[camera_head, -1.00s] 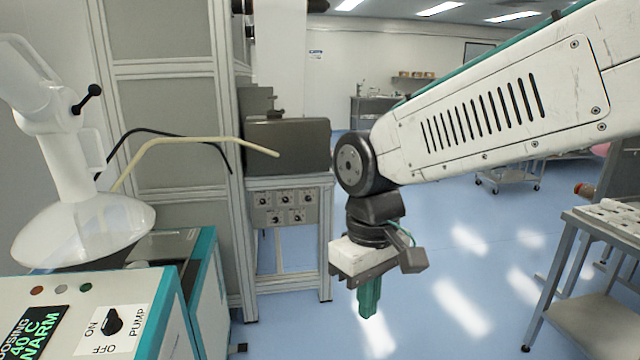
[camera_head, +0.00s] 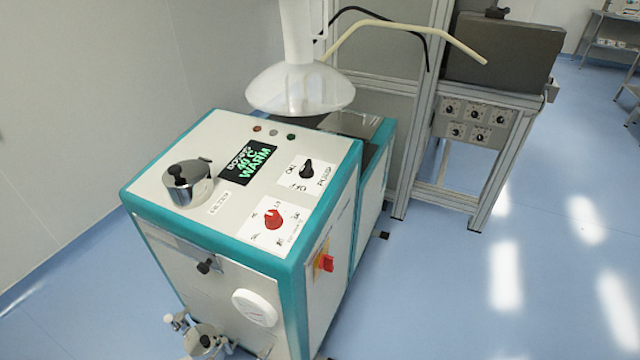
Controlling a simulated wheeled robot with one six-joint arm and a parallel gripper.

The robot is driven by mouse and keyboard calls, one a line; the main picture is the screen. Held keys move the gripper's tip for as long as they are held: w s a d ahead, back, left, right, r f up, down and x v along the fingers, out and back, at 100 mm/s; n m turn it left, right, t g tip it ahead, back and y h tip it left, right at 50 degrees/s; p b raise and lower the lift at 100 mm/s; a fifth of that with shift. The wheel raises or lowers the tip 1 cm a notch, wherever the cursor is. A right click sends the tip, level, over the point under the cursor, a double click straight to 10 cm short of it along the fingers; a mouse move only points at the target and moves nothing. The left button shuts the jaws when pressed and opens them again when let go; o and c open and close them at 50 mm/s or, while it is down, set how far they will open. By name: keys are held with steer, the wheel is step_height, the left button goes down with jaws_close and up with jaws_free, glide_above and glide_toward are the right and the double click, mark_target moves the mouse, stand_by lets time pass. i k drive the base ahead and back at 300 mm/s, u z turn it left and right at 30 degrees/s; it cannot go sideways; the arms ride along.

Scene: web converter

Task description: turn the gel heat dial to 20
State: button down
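A red round dial (camera_head: 273,219) sits on a white label plate on the sloping top of a teal and white machine (camera_head: 230,222). Marks ring the dial, but they are too small to read, so I cannot tell its setting or confirm that it is the gel heat dial. A black pump knob (camera_head: 306,169) sits behind it on a plate lettered PUMP. My gripper is not in this view.
A metal pot (camera_head: 188,184) stands left of the red dial. A white hood (camera_head: 300,90) hangs over the machine's back. A red switch (camera_head: 326,262) is on the right side. A panel with several small dials (camera_head: 476,118) stands behind right. The floor at right is clear.

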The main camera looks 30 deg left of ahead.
mark_target(273, 219)
steer(key=u, duration=1.35)
steer(key=k, duration=0.5)
steer(key=u, duration=0.75)
steer(key=i, duration=0.8)
steer(key=z, duration=0.7)
